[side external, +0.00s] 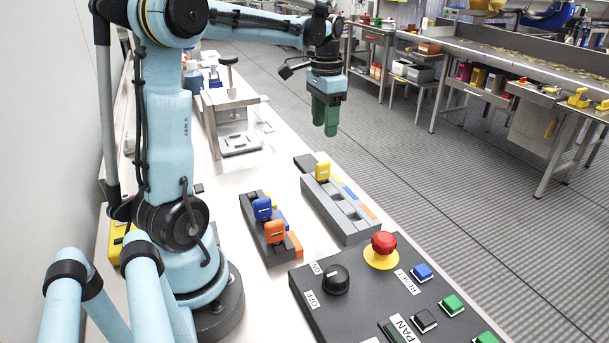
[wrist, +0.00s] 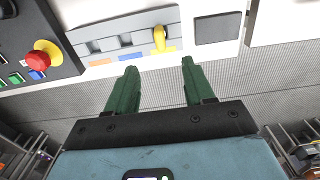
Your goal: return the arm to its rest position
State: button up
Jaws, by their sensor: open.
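My gripper (side external: 326,116) has green fingers and hangs from my light blue arm, above the far side of the white table (side external: 262,186) near its right edge. In the wrist view my gripper (wrist: 158,84) shows two fingers spread apart with nothing between them. The fingers point down in the side view and are clear of every object. No thing is held.
A grey rack (side external: 340,211) holds a yellow piece (side external: 322,172). A darker rack (side external: 256,226) holds a blue piece (side external: 262,209) and an orange piece (side external: 275,232). A black control panel (side external: 358,290) with a red button (side external: 384,242) lies in front. A metal stand (side external: 230,117) stands behind.

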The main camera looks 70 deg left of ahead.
jog(key=s+d+f+t, duration=0.1)
jog(key=s+d+t, duration=0.1)
jog(key=d, duration=0.8)
jog(key=s+d+f+t, duration=0.2)
jog(key=d+t, duration=0.3)
jog(key=d, duration=0.6)
jog(key=shift+s+f, duration=0.15)
jog(key=shift+s, duration=0.65)
